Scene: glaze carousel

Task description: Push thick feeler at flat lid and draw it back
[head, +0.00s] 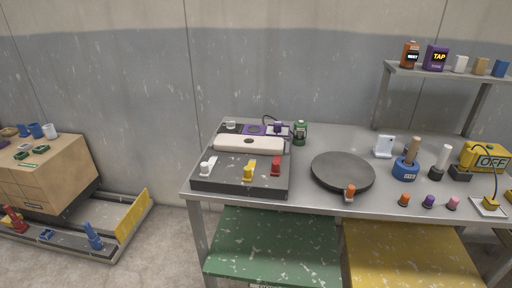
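Neither of my grippers is in view. No thing in the head view is clearly marked as the thick feeler. Two upright rods stand at the right of the table: a wooden rod (413,147) in a blue labelled base (404,171), and a white rod (443,157) in a dark base (435,174). I cannot tell whether either is the feeler. A long cream slab (248,145) lies flat across a dark box (238,181) at the table's left; I cannot tell whether it is the flat lid. White (207,168), yellow (249,171) and red (276,167) levers stand on the box's front part.
A shelf (440,72) holds several containers. A wooden cabinet (45,172) is at left.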

